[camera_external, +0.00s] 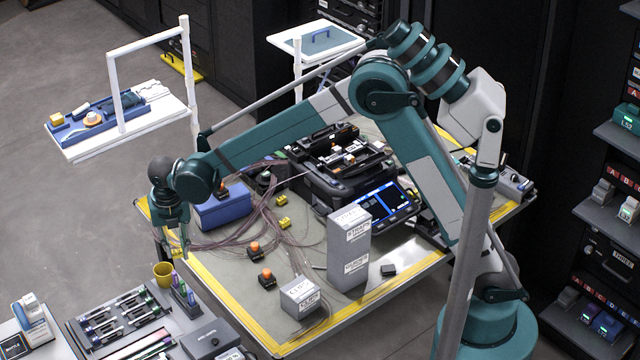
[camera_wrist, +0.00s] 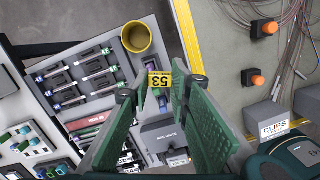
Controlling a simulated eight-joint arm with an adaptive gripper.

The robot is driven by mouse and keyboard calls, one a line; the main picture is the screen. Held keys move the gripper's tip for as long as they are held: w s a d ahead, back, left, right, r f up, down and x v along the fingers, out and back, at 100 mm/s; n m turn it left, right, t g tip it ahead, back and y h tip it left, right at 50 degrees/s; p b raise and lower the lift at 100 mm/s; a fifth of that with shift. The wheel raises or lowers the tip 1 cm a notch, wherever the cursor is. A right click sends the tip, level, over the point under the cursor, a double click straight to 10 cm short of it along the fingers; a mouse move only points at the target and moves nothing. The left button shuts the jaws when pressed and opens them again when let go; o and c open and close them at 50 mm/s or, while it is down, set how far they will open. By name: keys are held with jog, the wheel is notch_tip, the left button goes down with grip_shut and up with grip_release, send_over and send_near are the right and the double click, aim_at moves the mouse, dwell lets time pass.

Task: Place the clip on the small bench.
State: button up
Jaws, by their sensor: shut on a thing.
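The yellow clip (camera_wrist: 160,79), marked 53, sits between the two green fingertips of my gripper (camera_wrist: 158,92) in the wrist view. My gripper is shut on it.
A yellow cup (camera_external: 163,274) stands on the grey bench close to my fingers. Orange-topped black blocks (camera_external: 267,278), loose fibres, a CLIPS box (camera_external: 300,297) and a tall grey box (camera_external: 348,250) are on the work table. A black splicer (camera_external: 335,185) stands behind. White stands are at the back left.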

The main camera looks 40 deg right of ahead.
jog(key=s+a+n, duration=0.2)
jog(key=s+a, duration=0.1)
jog(key=a, duration=0.4)
jog(key=s+a+n, duration=0.2)
jog(key=s+a, duration=0.2)
jog(key=a, duration=0.4)
jog(key=shift+w+d+f, duration=0.15)
jog(key=shift+d+f, duration=0.05)
jog(key=shift+f, duration=1.15)
jog(key=shift+w+d+f, duration=0.1)
jog(key=shift+d+f, duration=0.1)
jog(key=shift+f, duration=1.1)
send_over(156, 325)
jog(key=shift+s+d+f, duration=0.1)
jog(key=shift+s+f, duration=0.05)
jog(key=shift+f, duration=2.95)
jog(key=shift+f, duration=0.1)
jog(key=shift+f+b, duration=0.45)
jog(key=shift+f, duration=1.3)
jog(key=shift+f, duration=0.15)
